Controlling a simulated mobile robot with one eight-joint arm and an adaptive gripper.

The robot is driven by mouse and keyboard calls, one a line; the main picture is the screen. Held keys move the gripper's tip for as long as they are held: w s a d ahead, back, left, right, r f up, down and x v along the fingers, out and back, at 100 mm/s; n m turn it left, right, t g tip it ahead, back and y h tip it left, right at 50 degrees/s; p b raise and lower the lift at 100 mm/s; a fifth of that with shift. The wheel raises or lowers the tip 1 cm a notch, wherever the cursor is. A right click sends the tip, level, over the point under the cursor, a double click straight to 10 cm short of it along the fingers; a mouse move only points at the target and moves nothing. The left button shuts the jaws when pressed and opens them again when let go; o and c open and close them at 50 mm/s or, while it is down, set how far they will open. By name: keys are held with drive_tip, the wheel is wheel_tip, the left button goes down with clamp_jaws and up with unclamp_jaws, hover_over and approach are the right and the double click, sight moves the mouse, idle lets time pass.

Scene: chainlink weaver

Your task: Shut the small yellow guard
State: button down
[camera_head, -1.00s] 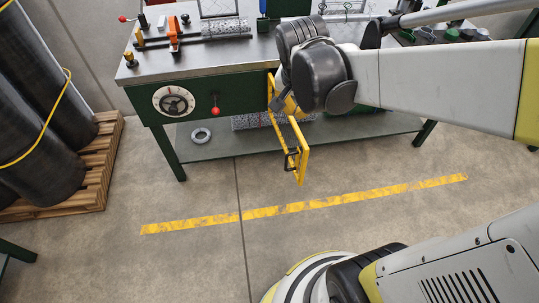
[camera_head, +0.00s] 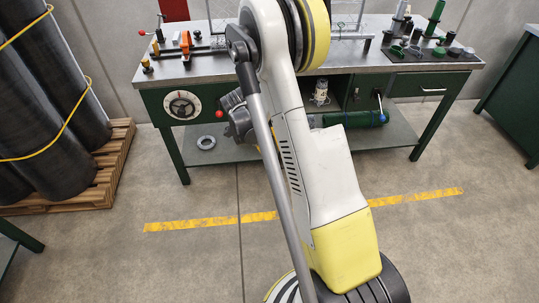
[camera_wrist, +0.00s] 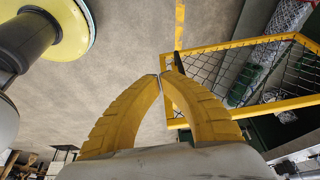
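The small yellow guard, a yellow frame with dark wire mesh, shows in the wrist view (camera_wrist: 275,106) at the right. It stands out over the floor beside the green bench. In the head view it is almost wholly hidden behind my arm. My gripper (camera_wrist: 160,76) has yellow ribbed fingers whose tips meet, with nothing seen between them. The fingertips are close to the guard's near corner, just left of it in the wrist view. I cannot tell whether they touch it. In the head view my fingers are hidden.
The green bench (camera_head: 160,73) has a white dial (camera_head: 183,105) and red knob (camera_head: 219,114) on its front. Its lower shelf holds a grey ring (camera_head: 206,142) and a green cylinder (camera_head: 350,119). Dark rolls stand on a pallet (camera_head: 118,150) at left. The floor ahead is clear.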

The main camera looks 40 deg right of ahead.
drive_tip(key=s+d+f+b, duration=0.2)
drive_tip(key=d+f+b, duration=0.2)
drive_tip(key=d+f, duration=0.2)
drive_tip(key=shift+s+f, duration=0.3)
drive_tip(key=shift+s, duration=0.1)
